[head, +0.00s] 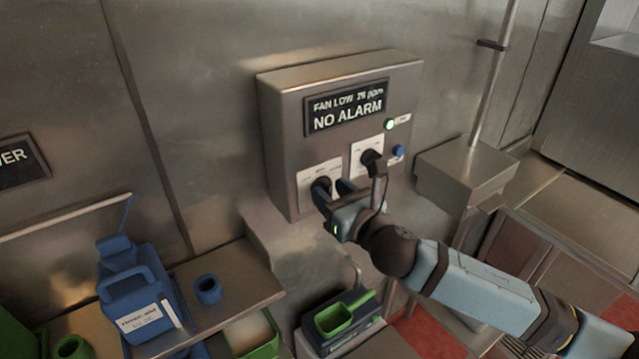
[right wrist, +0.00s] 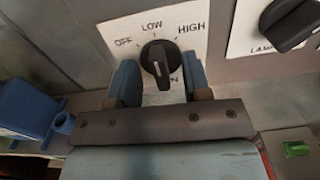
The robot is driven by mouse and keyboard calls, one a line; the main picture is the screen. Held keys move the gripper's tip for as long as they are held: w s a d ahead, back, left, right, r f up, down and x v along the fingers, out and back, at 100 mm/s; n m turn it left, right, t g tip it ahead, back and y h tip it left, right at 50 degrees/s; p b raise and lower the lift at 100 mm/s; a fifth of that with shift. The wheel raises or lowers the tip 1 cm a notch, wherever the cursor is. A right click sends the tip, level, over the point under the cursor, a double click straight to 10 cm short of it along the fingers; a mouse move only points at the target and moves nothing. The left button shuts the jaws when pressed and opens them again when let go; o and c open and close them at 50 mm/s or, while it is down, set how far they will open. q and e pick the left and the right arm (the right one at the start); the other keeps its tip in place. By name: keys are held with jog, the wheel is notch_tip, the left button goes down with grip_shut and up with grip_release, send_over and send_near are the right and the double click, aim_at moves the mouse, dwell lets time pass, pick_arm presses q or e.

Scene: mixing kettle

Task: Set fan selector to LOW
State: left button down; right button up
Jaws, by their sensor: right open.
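The fan selector is a black knob (right wrist: 159,62) on a white plate marked OFF, LOW and HIGH in the right wrist view. Its grip bar stands about upright, in line with the LOW mark. It also shows as the lower left knob (head: 321,186) on the control box in the head view. My right gripper (head: 334,194) is open, with one blue finger on each side of the knob. The right wrist view shows the fingers (right wrist: 160,84) apart from the knob. The box display (head: 346,107) reads FAN LOW and NO ALARM. My left gripper is not in view.
A second black knob (head: 371,160), a green lamp (head: 389,125) and a blue button (head: 398,151) are on the same box. A blue jug (head: 137,300) and a small blue cup (head: 208,289) stand on a shelf at left. A green scoop (head: 334,319) lies below the box.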

jog(key=v, duration=0.7)
dwell(0.3)
jog(key=s+d+f+m+g+h, duration=0.1)
jog(key=s+d+f+m+h, duration=0.15)
jog(key=f+m, duration=0.7)
jog(key=s+d+f+m+h, duration=0.1)
jog(key=s+f+m, duration=0.2)
jog(key=f+m, duration=0.65)
jog(key=s+d+f+m+g+h, duration=0.1)
jog(key=s+d+f+m+h, duration=0.1)
jog(key=s+d+f+m, duration=0.4)
jog(key=s+d+f+m+g+h, duration=0.1)
jog(key=s+d+f+m+h, duration=0.1)
jog(key=s+d+f+m, duration=0.4)
jog(key=s+f+m, duration=0.4)
jog(key=m, duration=0.5)
jog(key=shift+d+g, duration=0.3)
jog(key=shift+g, duration=0.1)
jog(key=shift+w+f, duration=0.1)
